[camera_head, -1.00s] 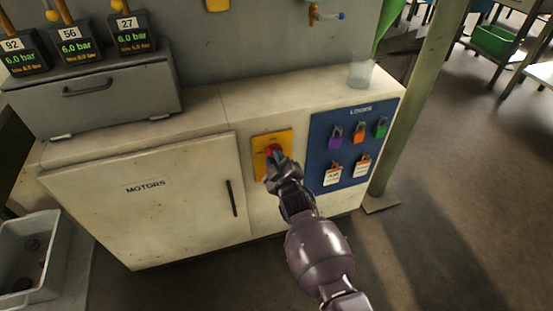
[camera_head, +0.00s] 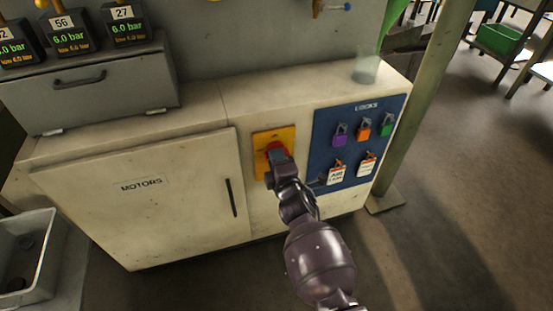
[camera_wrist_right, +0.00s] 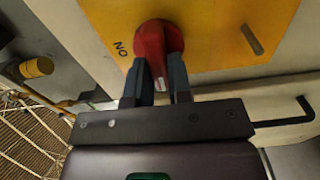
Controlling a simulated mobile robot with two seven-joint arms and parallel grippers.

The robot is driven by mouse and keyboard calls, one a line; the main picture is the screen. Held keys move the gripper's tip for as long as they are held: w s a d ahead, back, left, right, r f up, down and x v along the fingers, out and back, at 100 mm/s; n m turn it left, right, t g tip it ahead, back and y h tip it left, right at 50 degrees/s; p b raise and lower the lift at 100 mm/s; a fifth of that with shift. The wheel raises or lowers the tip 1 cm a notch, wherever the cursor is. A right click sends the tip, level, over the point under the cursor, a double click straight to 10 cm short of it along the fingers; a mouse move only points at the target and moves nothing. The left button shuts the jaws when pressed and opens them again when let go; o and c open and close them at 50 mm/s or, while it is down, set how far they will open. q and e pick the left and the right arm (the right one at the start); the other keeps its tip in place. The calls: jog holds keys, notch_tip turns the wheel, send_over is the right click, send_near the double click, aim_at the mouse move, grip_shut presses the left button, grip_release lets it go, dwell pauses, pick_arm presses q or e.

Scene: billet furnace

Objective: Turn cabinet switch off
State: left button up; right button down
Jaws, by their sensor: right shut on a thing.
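The cabinet switch is a red rotary handle (camera_wrist_right: 158,42) on a yellow plate (camera_head: 262,142) on the front of the white cabinet (camera_head: 150,195). In the right wrist view the word ON shows on the yellow plate (camera_wrist_right: 205,25) left of the handle. My right gripper (camera_wrist_right: 160,75) is shut on the red handle, with one dark finger on each side of it. In the head view my right gripper (camera_head: 276,165) covers most of the handle, and only a bit of red shows. My left gripper is not in view.
A blue LOCKS board (camera_head: 320,150) with several coloured padlocks and tags is right of the switch. The MOTORS door (camera_head: 140,205) with a black handle (camera_head: 231,197) is shut at left. A glass (camera_head: 366,68) and grey case (camera_head: 90,90) stand on top. A grey bin (camera_head: 50,250) is lower left.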

jog(key=shift+n, duration=0.3)
jog(key=c, duration=1)
grip_release()
jog(key=shift+c, duration=0.2)
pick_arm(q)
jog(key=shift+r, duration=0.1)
pick_arm(e)
jog(key=shift+s, duration=0.1)
pick_arm(q)
jog(key=p, duration=0.3)
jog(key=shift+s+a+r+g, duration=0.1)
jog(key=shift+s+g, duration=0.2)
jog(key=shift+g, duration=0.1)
pick_arm(e)
jog(key=v, duration=1)
jog(key=shift+s, duration=0.3)
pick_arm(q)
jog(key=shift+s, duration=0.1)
pick_arm(e)
jog(key=shift+d, duration=0.1)
